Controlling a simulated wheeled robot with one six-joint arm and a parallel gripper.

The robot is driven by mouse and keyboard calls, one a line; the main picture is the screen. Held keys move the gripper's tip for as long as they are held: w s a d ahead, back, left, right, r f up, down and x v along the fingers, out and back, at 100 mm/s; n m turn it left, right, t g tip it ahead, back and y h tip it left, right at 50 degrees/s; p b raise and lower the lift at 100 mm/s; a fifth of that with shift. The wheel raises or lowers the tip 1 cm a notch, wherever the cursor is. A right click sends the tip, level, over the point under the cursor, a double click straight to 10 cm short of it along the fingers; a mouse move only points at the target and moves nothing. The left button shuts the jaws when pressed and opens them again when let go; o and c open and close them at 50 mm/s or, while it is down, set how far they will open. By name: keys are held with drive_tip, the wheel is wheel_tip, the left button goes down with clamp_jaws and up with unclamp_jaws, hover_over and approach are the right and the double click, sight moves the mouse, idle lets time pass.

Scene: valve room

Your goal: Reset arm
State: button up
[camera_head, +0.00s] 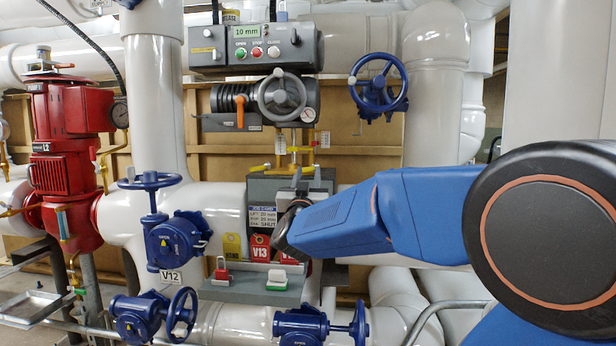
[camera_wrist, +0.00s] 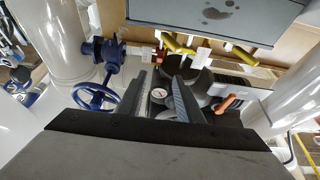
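My arm reaches in from the right in the head view, blue with a dark round joint. My gripper (camera_head: 306,183) points up in front of the grey panel with the label plate (camera_head: 262,216), below the yellow-handled valves. In the wrist view my gripper (camera_wrist: 163,82) has its two dark fingers apart, with nothing held between them. A round gauge (camera_wrist: 159,96) and part of a dark handwheel device show beyond the gap. The arm's wrist hides the right part of the panel and some of the tags.
A grey control box (camera_head: 256,46) and a grey handwheel (camera_head: 282,95) are above my gripper. Blue handwheels (camera_head: 378,87) stand right and left. A grey shelf (camera_head: 252,291) with red and green-white blocks is below. A red pump (camera_head: 68,150) stands left.

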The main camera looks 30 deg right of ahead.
idle(0.3)
drive_tip(key=s+a+f+n+g+y, duration=0.5)
drive_tip(key=s+a+f+n+y, duration=0.2)
drive_tip(key=s+a+f+y, duration=0.8)
drive_tip(key=s+d+f+g+h, duration=0.1)
drive_tip(key=s+f+g, duration=0.3)
drive_tip(key=s+f, duration=0.5)
drive_tip(key=s+d+f+g+h, duration=0.1)
drive_tip(key=s+f+g, duration=0.3)
drive_tip(key=s+f, duration=0.5)
drive_tip(key=s, duration=0.5)
drive_tip(key=shift+s+d+f+g, duration=0.15)
drive_tip(key=shift+s+d+g, duration=0.1)
drive_tip(key=shift+s+g, duration=0.15)
